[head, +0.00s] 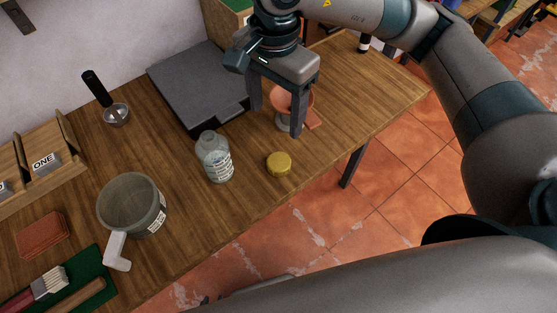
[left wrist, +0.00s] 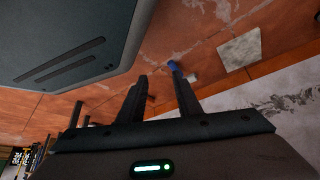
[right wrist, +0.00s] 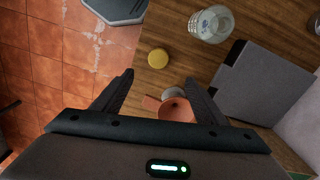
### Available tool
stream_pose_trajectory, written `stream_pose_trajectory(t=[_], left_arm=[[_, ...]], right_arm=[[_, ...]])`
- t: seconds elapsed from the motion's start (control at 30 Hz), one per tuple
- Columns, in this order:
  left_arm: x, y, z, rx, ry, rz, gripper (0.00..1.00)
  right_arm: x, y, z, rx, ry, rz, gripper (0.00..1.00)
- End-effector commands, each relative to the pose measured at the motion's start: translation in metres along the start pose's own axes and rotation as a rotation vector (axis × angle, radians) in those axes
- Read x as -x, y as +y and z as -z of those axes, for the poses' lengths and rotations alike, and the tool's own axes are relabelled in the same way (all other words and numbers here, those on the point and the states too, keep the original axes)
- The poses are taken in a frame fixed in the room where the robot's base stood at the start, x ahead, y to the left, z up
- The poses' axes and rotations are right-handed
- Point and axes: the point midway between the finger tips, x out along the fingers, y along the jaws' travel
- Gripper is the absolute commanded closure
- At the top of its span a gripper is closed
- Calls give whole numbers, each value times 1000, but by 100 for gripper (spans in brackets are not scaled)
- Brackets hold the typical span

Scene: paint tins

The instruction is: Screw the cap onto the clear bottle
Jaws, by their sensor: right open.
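The clear bottle (head: 214,158) stands upright on the wooden table, with a printed label; it also shows in the right wrist view (right wrist: 212,24). A round yellow cap (head: 279,163) lies on the table to its right, apart from it; the right wrist view shows it too (right wrist: 158,58). My right gripper (head: 276,120) is open above the table, behind the cap, with an orange funnel-like object (head: 304,101) beyond its fingers. My left gripper (left wrist: 156,72) shows only in its wrist view, fingers apart and empty, with floor behind.
A dark grey flat box (head: 197,85) lies behind the bottle. A pot with a pale handle (head: 132,203) stands to the left. A ladle-like tool (head: 116,114) and wooden holder (head: 48,165) are further back. The table is bare between bottle and cap.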

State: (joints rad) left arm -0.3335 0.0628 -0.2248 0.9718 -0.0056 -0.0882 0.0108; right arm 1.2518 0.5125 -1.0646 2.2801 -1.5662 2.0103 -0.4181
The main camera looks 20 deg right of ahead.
Motion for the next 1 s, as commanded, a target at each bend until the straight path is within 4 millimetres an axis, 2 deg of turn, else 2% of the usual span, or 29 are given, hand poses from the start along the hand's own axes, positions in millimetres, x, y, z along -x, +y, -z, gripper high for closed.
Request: stream_pose_trajectory(t=[0.27, 1.0], left_arm=[[5, -3, -16, -1, -41, 4, 69], [30, -14, -87, -2, -221, 17, 69]], right_arm=[[-21, 1, 0, 0, -2, -4, 34], [-116, 1, 1, -2, -1, -2, 34]])
